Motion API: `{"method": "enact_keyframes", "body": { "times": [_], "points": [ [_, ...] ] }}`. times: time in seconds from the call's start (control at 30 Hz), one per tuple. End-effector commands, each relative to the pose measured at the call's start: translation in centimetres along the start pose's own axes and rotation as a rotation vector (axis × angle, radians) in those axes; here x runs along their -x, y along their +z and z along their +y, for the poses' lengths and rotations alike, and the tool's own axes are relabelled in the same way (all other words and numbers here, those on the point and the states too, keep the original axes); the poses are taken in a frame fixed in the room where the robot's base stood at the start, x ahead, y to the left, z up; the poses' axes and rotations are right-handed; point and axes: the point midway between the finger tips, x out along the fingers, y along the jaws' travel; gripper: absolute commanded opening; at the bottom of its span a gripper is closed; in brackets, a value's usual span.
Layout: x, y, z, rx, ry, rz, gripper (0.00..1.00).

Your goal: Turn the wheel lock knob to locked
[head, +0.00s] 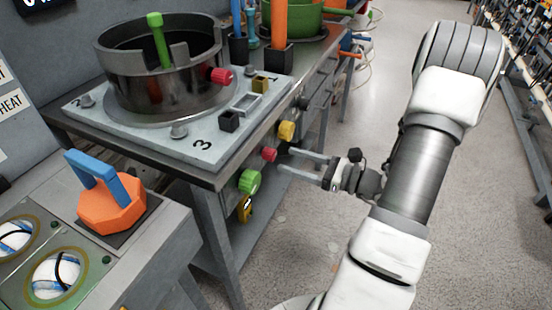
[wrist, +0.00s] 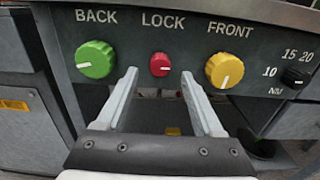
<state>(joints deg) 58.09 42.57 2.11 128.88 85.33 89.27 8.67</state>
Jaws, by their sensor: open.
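The lock knob (wrist: 159,63) is small, round and red, on the dark front panel below the word LOCK. Its white mark points right and slightly down. It also shows in the head view (head: 269,154) on the table's front side. My gripper (wrist: 160,76) is open and empty, with its two fingers pointing at the panel, one on either side of the red knob in the picture. In the head view my gripper (head: 286,160) is a little to the right of the knob, apparently short of it. Nothing hides the knob in the wrist view.
A green knob (wrist: 96,59) under BACK and a yellow knob (wrist: 224,70) under FRONT flank the red knob closely. A black dial (wrist: 294,77) with numbers is at the right. Open floor lies right of the table.

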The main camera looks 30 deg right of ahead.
Motion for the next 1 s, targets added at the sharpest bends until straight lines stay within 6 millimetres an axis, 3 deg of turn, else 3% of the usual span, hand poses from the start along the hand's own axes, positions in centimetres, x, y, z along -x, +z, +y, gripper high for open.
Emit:
{"method": "enact_keyframes", "body": {
  "times": [0.1, 0.3, 0.67, 1.0],
  "points": [
    [-2.3, -0.1, 0.1, 0.001, 0.003, 0.0, 0.69],
    [-4.5, -0.1, 0.0, 0.001, 0.001, 0.0, 0.69],
    [-5.1, 0.0, 0.0, 0.001, -0.001, 0.0, 0.69],
    [-5.1, 0.0, 0.0, 0.0, -0.001, 0.0, 0.11]
  ]
}}
